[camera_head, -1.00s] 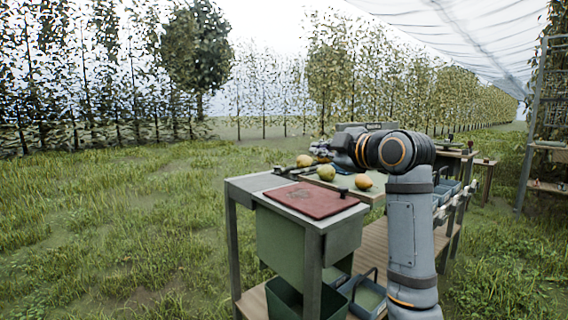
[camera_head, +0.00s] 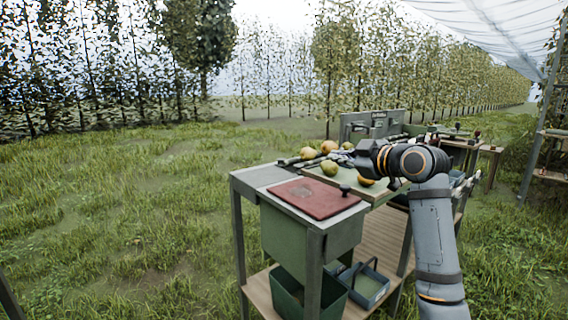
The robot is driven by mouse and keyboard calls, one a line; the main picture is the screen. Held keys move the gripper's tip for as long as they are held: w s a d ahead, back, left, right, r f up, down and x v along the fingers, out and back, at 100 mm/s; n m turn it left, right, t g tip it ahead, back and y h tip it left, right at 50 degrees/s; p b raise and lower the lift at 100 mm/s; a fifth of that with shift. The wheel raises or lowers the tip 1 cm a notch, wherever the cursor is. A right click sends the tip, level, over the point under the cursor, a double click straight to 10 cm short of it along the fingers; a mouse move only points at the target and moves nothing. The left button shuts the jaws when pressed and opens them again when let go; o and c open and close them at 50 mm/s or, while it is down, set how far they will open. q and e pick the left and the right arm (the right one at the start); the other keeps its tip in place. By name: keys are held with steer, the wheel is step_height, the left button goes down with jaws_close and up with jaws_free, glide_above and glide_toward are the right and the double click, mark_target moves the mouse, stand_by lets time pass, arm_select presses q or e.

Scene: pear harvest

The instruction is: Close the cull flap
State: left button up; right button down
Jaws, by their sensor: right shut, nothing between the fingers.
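The cull flap looks to be the dark red panel (camera_head: 314,199), lying flat on top of the near end of the bench, with a small dark knob (camera_head: 345,189) at its right edge. A green bin body (camera_head: 300,236) hangs beneath it. My right gripper (camera_head: 284,162) reaches in from the right, pointing left, beyond the panel and close to the pears. It is shut and holds nothing, apart from the flap and its knob. Its fingers are small and partly blend with the things behind. My left gripper is out of view.
Several pears, such as a green one (camera_head: 329,168), lie on the bench beyond the flap. A green crate (camera_head: 288,292) and a blue-grey basket (camera_head: 367,284) stand on the lower shelf. Open grass lies to the left.

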steer(key=w+d+f+m+p, duration=0.1)
steer(key=d+f+m+p, duration=0.1)
steer(key=w+d+f+m+g+p, duration=0.1)
steer(key=w+d+f+m+p, duration=0.1)
steer(key=shift+d+y+p, duration=0.2)
steer(key=shift+y+p, duration=0.1)
steer(key=shift+y, duration=0.1)
steer(key=f, duration=0.1)
steer(key=w+d+f+m+p, duration=0.1)
steer(key=shift+d+f+m+g, duration=0.1)
steer(key=shift+f+m+g, duration=0.2)
steer(key=shift+f, duration=0.1)
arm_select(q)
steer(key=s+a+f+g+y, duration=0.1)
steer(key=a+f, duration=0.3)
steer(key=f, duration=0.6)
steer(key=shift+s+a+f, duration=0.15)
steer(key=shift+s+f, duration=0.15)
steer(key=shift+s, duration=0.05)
arm_select(e)
steer(key=shift+w+d+f+m+y, duration=0.2)
steer(key=shift+f+m, duration=0.1)
steer(key=shift+f, duration=0.3)
steer(key=shift+w+d+f+m+y, duration=0.1)
steer(key=shift+d+f+m+y, duration=0.15)
steer(key=shift+f, duration=0.35)
steer(key=shift+a, duration=0.1)
